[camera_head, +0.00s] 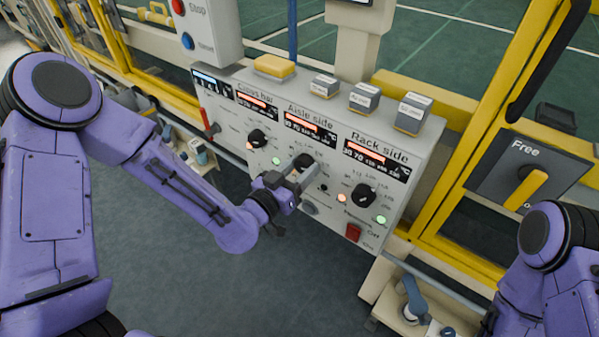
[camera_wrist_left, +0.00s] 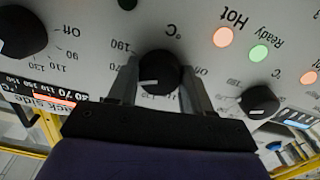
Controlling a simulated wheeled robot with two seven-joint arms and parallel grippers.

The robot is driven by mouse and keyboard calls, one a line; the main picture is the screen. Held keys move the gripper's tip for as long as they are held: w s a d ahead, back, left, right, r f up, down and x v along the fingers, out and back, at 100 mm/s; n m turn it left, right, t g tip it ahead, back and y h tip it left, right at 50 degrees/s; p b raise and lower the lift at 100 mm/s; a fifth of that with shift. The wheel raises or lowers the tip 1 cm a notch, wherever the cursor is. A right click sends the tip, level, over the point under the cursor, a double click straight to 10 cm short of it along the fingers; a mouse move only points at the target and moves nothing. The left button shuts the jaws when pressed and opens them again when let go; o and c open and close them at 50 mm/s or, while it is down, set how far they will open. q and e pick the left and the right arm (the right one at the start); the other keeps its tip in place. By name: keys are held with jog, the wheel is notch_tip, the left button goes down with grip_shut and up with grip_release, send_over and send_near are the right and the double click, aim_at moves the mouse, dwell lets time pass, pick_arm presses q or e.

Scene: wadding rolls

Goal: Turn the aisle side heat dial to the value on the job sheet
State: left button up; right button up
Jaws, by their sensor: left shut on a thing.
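The aisle side heat dial (camera_head: 303,161) is the middle black knob on the white control panel (camera_head: 215,108), under the "Aisle side" label and its red-lit display (camera_head: 310,123). My left gripper (camera_head: 296,178) is at this dial, partly covering it. In the left wrist view the dial (camera_wrist_left: 160,72) sits between the two fingers (camera_wrist_left: 160,88), which are shut on its sides. Its white mark points left and slightly down in that upside-down view. The numbers 190 and 110 and "Off" show around it. No job sheet can be made out.
The cross bar dial (camera_head: 257,138) and rack side dial (camera_head: 363,195) flank it. A red switch (camera_head: 353,232) is at the lower right. A yellow block (camera_head: 274,67) and grey boxes (camera_head: 364,97) stand on the panel top. A yellow-handled "Free" switch (camera_head: 528,187) is farther right.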

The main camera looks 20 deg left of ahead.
pick_arm(q)
jog(key=shift+m, duration=0.4)
jog(key=o, duration=1)
jog(key=shift+o, duration=0.2)
